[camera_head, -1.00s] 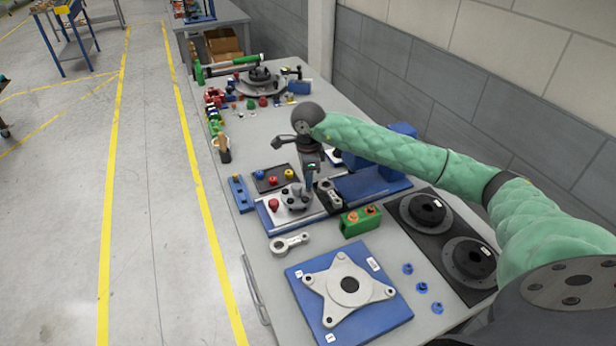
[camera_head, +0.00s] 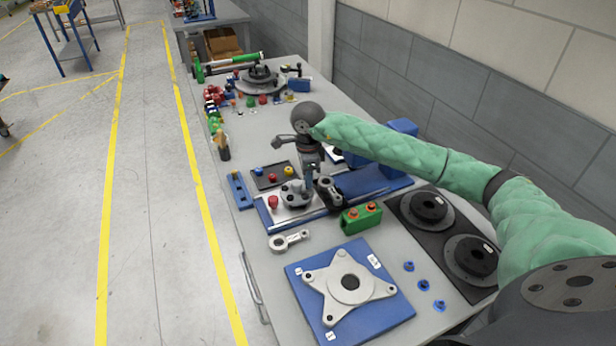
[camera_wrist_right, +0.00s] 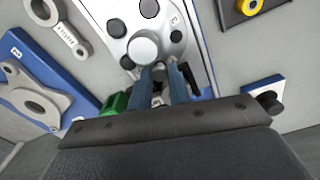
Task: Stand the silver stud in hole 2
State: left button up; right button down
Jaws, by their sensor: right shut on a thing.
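My right gripper (camera_head: 307,188) is over the silver fixture plate (camera_head: 302,214) in the middle of the bench. In the right wrist view its fingers (camera_wrist_right: 160,76) are closed on a small silver piece, taken as the silver stud (camera_wrist_right: 158,71), mostly hidden between the fingertips. A round silver boss or knob (camera_wrist_right: 143,47) is just beyond the fingertips. Several dark holes surround it in the silver plate (camera_wrist_right: 190,12). I cannot read which hole is number 2, nor tell whether the stud's lower end is in a hole. My left gripper is not in view.
A red knob (camera_head: 273,201) stands at the plate's left. A green block (camera_head: 361,218) and a silver link (camera_head: 289,240) lie nearer. A blue board with a star-shaped plate (camera_head: 316,283) and black discs (camera_head: 428,209) occupy the near bench.

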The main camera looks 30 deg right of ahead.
jog(key=shift+f+b, duration=0.35)
jog(key=shift+b, duration=0.15)
jog(key=c, duration=1.6)
grip_release()
jog(key=shift+c, duration=0.2)
jog(key=shift+r, duration=0.2)
jog(key=shift+r, duration=1.35)
jog(key=shift+o, duration=0.2)
jog(key=o, duration=0.5)
jog(key=shift+r, duration=0.1)
jog(key=shift+r, duration=2.15)
